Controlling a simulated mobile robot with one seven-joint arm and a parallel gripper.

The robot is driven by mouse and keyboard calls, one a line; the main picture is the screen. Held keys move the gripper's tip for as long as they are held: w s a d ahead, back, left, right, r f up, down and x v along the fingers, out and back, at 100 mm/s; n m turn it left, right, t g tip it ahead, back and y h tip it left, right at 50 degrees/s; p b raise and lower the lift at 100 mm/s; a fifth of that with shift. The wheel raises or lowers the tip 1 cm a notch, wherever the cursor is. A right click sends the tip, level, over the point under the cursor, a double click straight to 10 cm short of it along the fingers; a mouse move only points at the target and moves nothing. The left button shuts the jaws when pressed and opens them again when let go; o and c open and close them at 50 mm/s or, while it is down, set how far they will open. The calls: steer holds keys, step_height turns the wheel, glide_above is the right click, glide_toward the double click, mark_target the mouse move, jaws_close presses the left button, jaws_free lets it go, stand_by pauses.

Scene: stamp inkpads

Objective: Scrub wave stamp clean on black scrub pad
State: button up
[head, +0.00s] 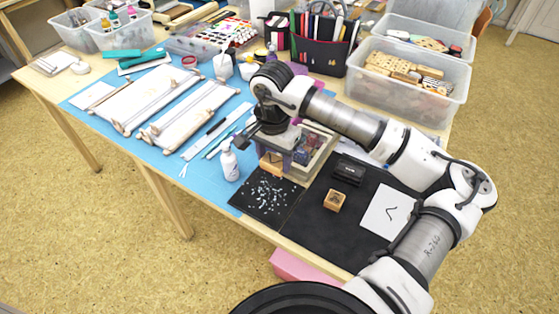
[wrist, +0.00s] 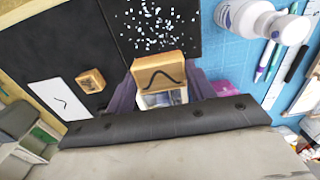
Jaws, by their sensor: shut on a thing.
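My gripper (wrist: 162,98) is shut on the wave stamp, a small wooden block (wrist: 160,73) with a dark wave line on the side facing the wrist camera. The purple fingers are on either side of it. In the head view the stamp (head: 271,165) hangs below my gripper (head: 272,157), near the back edge of the black scrub pad (head: 262,197). The pad is dark with scattered white specks and also shows in the wrist view (wrist: 120,40). I cannot tell whether the stamp touches the pad. Its underside is hidden.
A second wooden block (head: 334,200) stands on the black mat (head: 315,235), near a black inkpad case (head: 349,169) and a white card (head: 388,211) with a dark wave mark. A white bottle (head: 229,164) stands left of the pad. A tray (head: 326,150) sits behind my gripper.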

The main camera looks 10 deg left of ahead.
steer(key=shift+r, duration=0.6)
